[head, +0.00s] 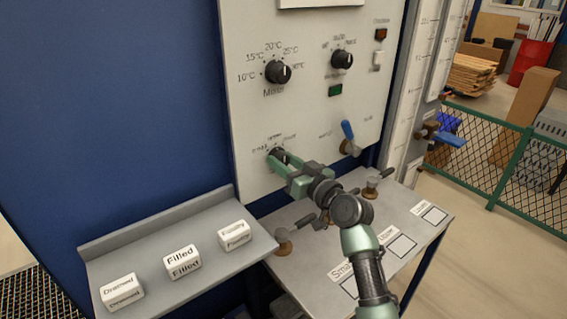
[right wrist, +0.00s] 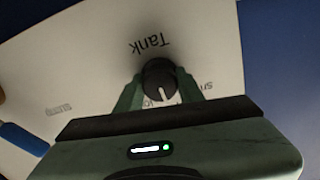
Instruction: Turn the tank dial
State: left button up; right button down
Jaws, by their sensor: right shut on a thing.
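In the head view the dial (head: 277,154) is mostly hidden behind my right gripper (head: 282,161), low on the white panel (head: 252,100). My right gripper also shows in the right wrist view (right wrist: 161,92), with one green finger on each side of the dial. It is shut on the dial. Most of the label text by the dial is covered by the fingers. My left gripper is not in view.
A blue-handled valve (head: 348,135) is right of the dial. The water dial (head: 278,72) and another black knob (head: 343,60) are above. A grey shelf (head: 215,262) with blocks labelled Drained, Filled and Faulty is lower left.

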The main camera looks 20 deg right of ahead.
jog(key=shift+f+n+b, duration=0.15)
jog(key=shift+n+b, duration=0.7)
jog(key=shift+n, duration=0.15)
jog(key=shift+n+b, duration=0.5)
jog(key=shift+n, duration=0.3)
jog(key=shift+n+b, duration=0.35)
jog(key=shift+n, duration=2.15)
jog(key=c, duration=0.9)
grip_release()
jog(key=shift+r, duration=0.2)
